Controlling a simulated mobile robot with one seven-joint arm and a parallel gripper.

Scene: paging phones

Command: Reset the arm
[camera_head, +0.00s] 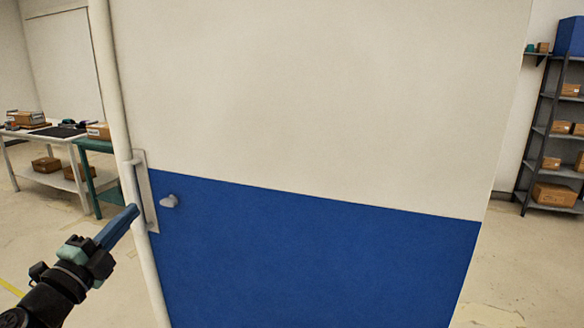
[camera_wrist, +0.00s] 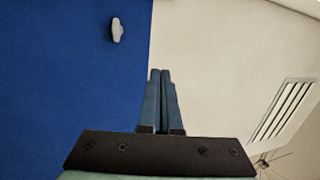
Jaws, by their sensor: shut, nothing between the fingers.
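My gripper (camera_head: 134,211) reaches up from the lower left in the head view, its blue fingers shut and empty, in front of the left edge of a white and blue door panel (camera_head: 310,245). In the wrist view the gripper (camera_wrist: 160,73) has its two fingers together, with nothing between them. A grey knob (camera_head: 169,201) sits on the blue part of the panel, right of the fingertips. A similar grey knob (camera_wrist: 116,30) shows up and left of the fingers in the wrist view. Whether the fingers touch anything cannot be told.
A white vertical pole (camera_head: 122,140) and a metal plate (camera_head: 147,190) are close to my gripper. Tables with boxes (camera_head: 98,131) stand at the far left. A dark shelf (camera_head: 540,130) with several boxes stands at the far right. Floor shows at both sides.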

